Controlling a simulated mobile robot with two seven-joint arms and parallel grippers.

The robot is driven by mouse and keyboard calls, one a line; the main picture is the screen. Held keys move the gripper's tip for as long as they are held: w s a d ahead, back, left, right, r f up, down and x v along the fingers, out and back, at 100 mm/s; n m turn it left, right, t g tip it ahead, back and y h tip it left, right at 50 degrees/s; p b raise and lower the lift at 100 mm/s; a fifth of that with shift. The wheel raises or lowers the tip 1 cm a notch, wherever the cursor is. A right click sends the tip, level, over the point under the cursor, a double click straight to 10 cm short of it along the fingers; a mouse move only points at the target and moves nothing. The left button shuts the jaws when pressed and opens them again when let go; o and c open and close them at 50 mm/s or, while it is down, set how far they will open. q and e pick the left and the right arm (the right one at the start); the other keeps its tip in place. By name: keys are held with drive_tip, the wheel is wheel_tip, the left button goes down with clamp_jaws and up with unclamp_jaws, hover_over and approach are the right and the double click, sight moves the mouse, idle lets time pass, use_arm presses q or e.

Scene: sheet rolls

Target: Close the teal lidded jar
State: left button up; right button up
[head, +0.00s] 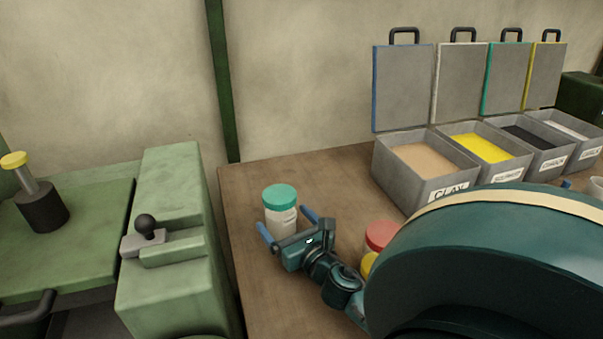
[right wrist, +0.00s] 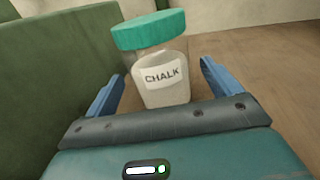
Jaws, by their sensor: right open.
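The teal lidded jar (head: 281,213) stands upright near the table's left edge, with pale contents and a teal lid (head: 279,193) on top. In the right wrist view the jar (right wrist: 166,92) has a label reading CHALK, and its lid (right wrist: 155,31) looks slightly offset to the left. I cannot tell how firmly the lid sits. My right gripper (head: 285,222) is open, its blue fingers on either side of the jar's body below the lid, with gaps showing in the wrist view. My left gripper is not in view.
Several open grey bins, one labelled CLAY (head: 417,186), stand at the back right of the wooden table (head: 320,172). A green machine (head: 172,190) stands left of the table.

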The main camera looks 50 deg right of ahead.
sight(289, 226)
drive_tip(key=b+v, duration=0.1)
drive_tip(key=v, duration=0.5)
drive_tip(key=shift+s+a+f, duration=0.1)
drive_tip(key=shift+s+a, duration=0.05)
drive_tip(key=shift+s, duration=0.1)
drive_tip(key=shift+s+a, duration=0.15)
drive_tip(key=shift+s, duration=0.4)
